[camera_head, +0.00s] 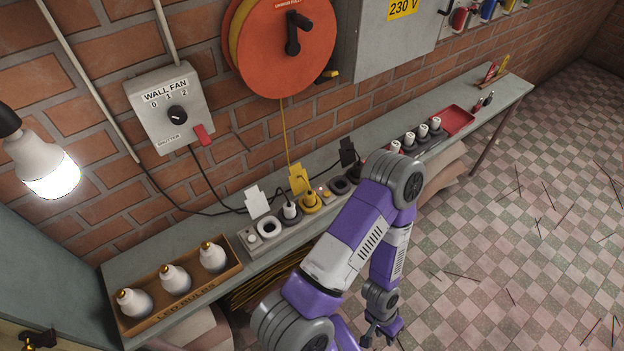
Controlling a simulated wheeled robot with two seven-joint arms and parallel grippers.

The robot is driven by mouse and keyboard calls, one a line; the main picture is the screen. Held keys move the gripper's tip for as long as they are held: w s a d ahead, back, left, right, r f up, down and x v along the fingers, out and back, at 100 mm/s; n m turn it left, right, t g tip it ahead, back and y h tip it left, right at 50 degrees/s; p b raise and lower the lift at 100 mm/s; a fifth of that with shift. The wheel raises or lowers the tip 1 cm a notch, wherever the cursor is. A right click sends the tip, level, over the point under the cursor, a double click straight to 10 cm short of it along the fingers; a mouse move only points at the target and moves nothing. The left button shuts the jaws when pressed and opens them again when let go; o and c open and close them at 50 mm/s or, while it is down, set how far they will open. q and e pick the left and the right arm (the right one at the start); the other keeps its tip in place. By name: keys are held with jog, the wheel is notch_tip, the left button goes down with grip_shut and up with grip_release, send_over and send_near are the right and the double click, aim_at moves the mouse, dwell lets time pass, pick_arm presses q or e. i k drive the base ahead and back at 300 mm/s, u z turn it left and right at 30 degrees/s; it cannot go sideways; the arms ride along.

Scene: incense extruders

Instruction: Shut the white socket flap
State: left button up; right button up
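The white socket flap (257,202) stands raised behind the grey socket strip (262,252) on the wall shelf. A white plug (291,211) stands just right of that socket. My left gripper (382,337) hangs low in front of the shelf, at the bottom of the view, well away from the flap. Its dark fingertips look spread, with nothing seen between them. My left arm crosses in front of the strip's right part. My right gripper is not in view.
A yellow flap (298,179) and a black flap (347,151) also stand raised along the strip. A crate of bulbs (150,329) is at left, a red tray (457,121) at right. A switch box (168,107) and an orange reel (280,45) hang above.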

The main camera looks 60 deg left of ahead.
aim_at(256, 205)
jog(key=z, duration=0.2)
jog(key=k, duration=0.85)
jog(key=u, duration=0.05)
